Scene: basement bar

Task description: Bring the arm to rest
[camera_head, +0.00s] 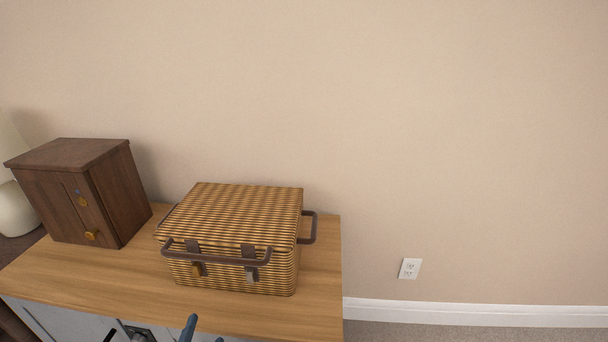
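A blue, finger-like tip (188,328) rises at the bottom edge, in front of the wooden top, with a second small tip to its right. It looks like part of a gripper of mine, but the frame cuts it off. I cannot tell which arm it belongs to or whether it is open or shut. No arm is clearly visible. The tip is apart from the wicker basket (235,210), which sits closed on the wooden top (80,275).
A small dark wood cabinet (125,190) with yellow knobs stands left of the basket. A pale rounded lamp (14,210) is at the far left. The wooden top ends right of the basket. A wall outlet (410,268) and white baseboard (470,313) are at right.

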